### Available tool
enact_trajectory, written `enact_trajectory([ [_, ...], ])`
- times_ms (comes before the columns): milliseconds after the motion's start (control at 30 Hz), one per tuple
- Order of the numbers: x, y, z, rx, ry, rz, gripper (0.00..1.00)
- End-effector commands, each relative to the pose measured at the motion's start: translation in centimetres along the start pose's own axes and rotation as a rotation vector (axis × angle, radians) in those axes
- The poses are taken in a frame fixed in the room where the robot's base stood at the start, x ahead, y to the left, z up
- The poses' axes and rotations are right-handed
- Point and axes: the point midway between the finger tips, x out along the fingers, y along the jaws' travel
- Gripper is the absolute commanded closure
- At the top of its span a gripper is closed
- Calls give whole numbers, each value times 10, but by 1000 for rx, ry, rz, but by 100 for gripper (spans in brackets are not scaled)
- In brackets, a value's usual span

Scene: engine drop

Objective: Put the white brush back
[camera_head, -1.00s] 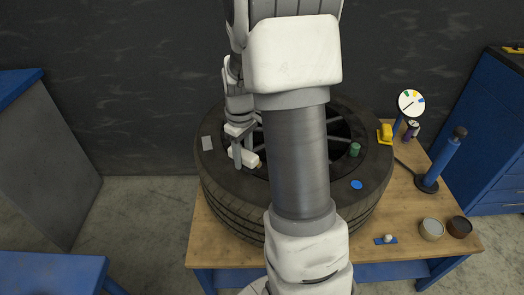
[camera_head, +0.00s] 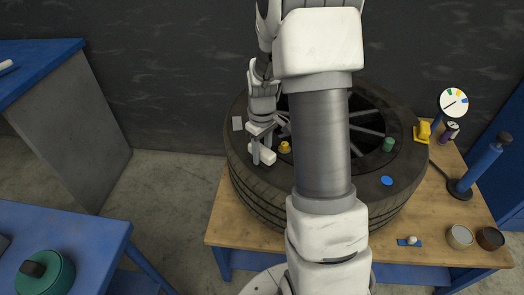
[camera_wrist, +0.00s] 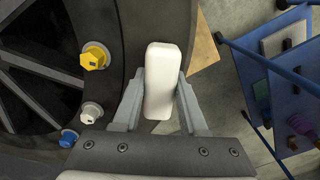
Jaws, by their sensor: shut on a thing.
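The white brush (camera_wrist: 163,82) is a plain white rounded block in the wrist view. My gripper (camera_wrist: 160,100) is shut on it, with one grey finger against each side. In the head view the brush (camera_head: 264,154) and my gripper (camera_head: 262,146) are over the left part of the tyre (camera_head: 245,175). I cannot tell how high the brush is above the tyre. My arm hides the middle of the tyre.
A yellow bolt cap (camera_head: 285,147) is close to my gripper; a green cap (camera_head: 388,145) is farther right. The wooden bench (camera_head: 430,215) carries a gauge (camera_head: 453,102) and cans. Blue tables stand at the upper left (camera_head: 40,48) and lower left (camera_head: 90,225), with open floor between.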

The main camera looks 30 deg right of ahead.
Motion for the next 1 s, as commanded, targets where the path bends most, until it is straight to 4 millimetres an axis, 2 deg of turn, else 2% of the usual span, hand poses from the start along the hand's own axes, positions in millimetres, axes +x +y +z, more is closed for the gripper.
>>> enact_trajectory([
  [200,7,0,0,0,0,0,100],
  [233,6,0,0,0,0,0,54],
  [367,6,0,0,0,0,0,31],
  [400,6,0,0,0,0,0,28],
  [667,5,0,0,0,0,0,28],
  [767,-1,0,0,0,0,0,28],
  [867,-15,0,0,0,2,1,28],
  [1000,-48,0,-2,0,4,3,28],
])
